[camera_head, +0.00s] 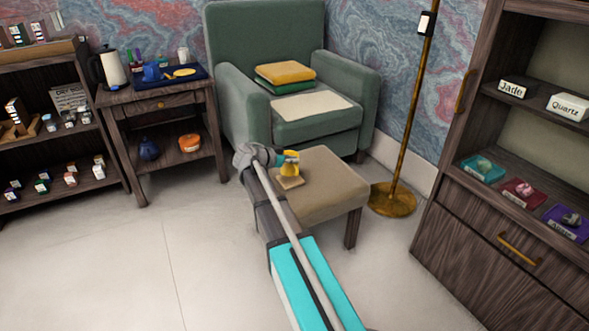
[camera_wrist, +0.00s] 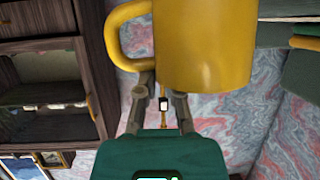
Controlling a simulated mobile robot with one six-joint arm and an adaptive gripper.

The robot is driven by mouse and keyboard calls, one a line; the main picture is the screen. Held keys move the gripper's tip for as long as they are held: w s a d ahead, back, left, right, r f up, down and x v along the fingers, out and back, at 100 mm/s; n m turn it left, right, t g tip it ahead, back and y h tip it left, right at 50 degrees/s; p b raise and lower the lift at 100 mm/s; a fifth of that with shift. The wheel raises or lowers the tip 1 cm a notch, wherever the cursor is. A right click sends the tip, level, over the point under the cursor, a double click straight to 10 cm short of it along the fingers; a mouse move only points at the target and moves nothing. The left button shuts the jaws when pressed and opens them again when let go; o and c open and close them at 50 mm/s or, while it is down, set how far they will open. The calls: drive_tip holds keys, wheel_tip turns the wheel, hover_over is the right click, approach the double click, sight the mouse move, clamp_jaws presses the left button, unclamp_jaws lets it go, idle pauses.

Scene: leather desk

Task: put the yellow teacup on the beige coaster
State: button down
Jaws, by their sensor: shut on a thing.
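The yellow teacup (camera_head: 291,166) is over the square beige coaster (camera_head: 291,183) on the beige footstool. I cannot tell whether the cup's base touches the coaster or hangs just above it. My gripper (camera_head: 280,158) is shut on the cup from the left side. In the wrist view the cup (camera_wrist: 205,45) fills the top middle, its handle on the left, and the gripper's fingers (camera_wrist: 161,88) meet its lower edge. The coaster is out of the wrist view.
The footstool (camera_head: 335,188) has bare room right of the coaster. Behind it stands a green armchair (camera_head: 230,50) with folded cloths (camera_head: 285,73). A brass lamp stand (camera_head: 393,200) is at the right, a side table (camera_head: 160,100) at the left.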

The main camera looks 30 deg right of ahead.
sight(290, 167)
drive_tip(key=shift+d+f+b, duration=0.3)
drive_tip(key=shift+f+b, duration=0.3)
drive_tip(key=shift+f, duration=0.1)
drive_tip(key=shift+f+b, duration=1.15)
drive_tip(key=c, duration=0.8)
unclamp_jaws()
drive_tip(key=shift+o, duration=0.2)
